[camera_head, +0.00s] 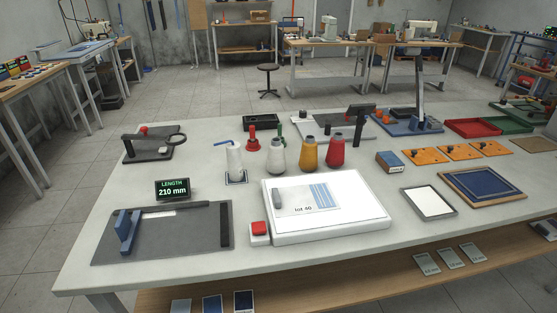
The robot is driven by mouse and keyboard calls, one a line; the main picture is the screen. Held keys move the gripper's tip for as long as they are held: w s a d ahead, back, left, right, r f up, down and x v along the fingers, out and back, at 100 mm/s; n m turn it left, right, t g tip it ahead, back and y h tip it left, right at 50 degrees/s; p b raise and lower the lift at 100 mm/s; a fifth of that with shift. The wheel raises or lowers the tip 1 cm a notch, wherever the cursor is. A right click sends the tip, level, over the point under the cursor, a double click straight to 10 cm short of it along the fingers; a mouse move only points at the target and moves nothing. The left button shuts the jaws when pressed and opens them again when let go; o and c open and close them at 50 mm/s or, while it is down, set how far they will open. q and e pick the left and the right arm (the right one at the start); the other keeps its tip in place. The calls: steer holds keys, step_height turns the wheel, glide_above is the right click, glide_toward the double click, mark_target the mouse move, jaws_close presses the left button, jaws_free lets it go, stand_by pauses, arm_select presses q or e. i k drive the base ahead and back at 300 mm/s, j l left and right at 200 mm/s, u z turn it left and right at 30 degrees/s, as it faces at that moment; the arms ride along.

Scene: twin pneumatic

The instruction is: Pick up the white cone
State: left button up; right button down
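A white cone (277,157) stands upright on the light grey table (150,258), near the middle. It is the leftmost of a row, with a yellow cone (309,155) and a red cone (335,154) to its right. A slimmer white spool-like piece (234,163) stands to its left on a small dark-edged base, with a blue arm (222,143) at its top. Neither of my grippers is in view.
A white slab (330,222) with a "lot 40" sheet lies in front of the cones. A small red cone-shaped piece (253,144) stands behind and left. A "LENGTH 210 mm" display (173,189) stands left.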

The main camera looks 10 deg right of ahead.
mark_target(276, 165)
steer(key=k+l+z, duration=0.2)
steer(key=l, duration=0.5)
steer(key=l+z, duration=0.2)
steer(key=l, duration=0.5)
steer(key=i, duration=0.05)
